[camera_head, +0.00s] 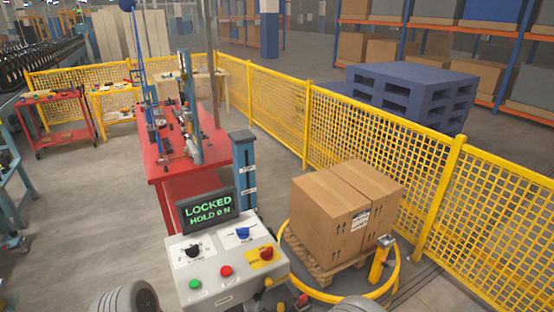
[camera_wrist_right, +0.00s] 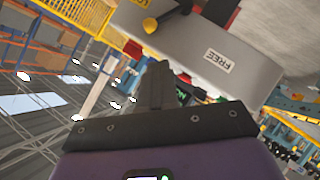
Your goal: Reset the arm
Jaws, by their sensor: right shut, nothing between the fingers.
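A grey control box (camera_head: 225,290) stands at the bottom centre in the head view. Its screen (camera_head: 208,211) reads "LOCKED HOLD ON" in green. Its top carries a black knob (camera_head: 194,251), a blue knob (camera_head: 243,233), a red knob on a yellow plate (camera_head: 266,254), a green button (camera_head: 195,284) and a red button (camera_head: 226,271). My right gripper (camera_wrist_right: 160,70) is shut and empty in the right wrist view, close to a grey surface with a "FREE" label (camera_wrist_right: 219,60) and a yellow knob (camera_wrist_right: 150,25). I cannot tell whether it touches. My left gripper is not visible.
Cartons (camera_head: 331,217) stand on a wooden pallet inside a yellow ring (camera_head: 397,268), right of the box. A red workbench (camera_head: 190,158) stands behind it. Yellow mesh fence (camera_head: 345,135) runs along the right. Open floor (camera_head: 85,215) lies left.

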